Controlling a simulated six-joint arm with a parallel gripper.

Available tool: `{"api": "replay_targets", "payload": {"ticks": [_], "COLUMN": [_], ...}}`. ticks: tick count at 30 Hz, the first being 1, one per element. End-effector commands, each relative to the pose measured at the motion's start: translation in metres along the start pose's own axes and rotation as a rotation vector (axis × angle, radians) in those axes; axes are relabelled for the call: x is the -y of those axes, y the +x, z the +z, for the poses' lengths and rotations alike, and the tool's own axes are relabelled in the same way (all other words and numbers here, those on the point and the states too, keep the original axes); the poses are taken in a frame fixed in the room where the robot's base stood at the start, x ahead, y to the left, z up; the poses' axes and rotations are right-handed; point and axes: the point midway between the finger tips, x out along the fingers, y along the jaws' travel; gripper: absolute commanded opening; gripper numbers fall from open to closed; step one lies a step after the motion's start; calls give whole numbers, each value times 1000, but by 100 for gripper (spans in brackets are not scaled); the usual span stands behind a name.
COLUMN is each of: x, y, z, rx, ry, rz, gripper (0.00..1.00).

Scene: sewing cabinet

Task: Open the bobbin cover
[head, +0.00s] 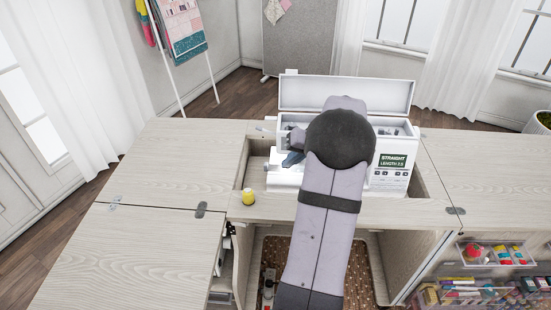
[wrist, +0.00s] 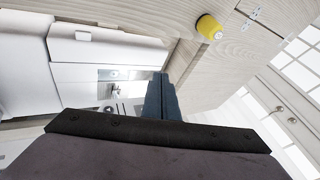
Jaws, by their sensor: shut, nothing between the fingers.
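The white sewing machine (head: 397,170) stands in the cabinet's recess with its top lid (head: 345,93) raised. My arm hides much of its front in the head view. My gripper (head: 292,159) is shut and empty at the machine's left front, near the needle area. In the wrist view my gripper (wrist: 158,82) points at the machine's white body (wrist: 75,80), with a metal plate (wrist: 120,90) just left of the fingertips. I cannot tell which part there is the bobbin cover, or whether the fingers touch anything.
Clear trays of sewing supplies (head: 495,254) hang at the lower right. The left cabinet top is clear.

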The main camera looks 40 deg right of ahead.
Motion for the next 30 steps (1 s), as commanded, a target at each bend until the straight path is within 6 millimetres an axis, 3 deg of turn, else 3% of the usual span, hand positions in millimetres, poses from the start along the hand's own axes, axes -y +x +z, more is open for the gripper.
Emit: {"api": "replay_targets", "payload": {"ticks": [1,5,14,20,30], "x": [-15,-33,-36,-36,-35], "y": [-8,-17,-14,7,66], "z": [-10,-23,-26,-27,-32], "rx": [-29,-72,-81,-78,-77], "ry": [14,19,20,19,20], "rz": [0,-1,-2,-3,-2], "gripper": [0,0,0,0,0]}}
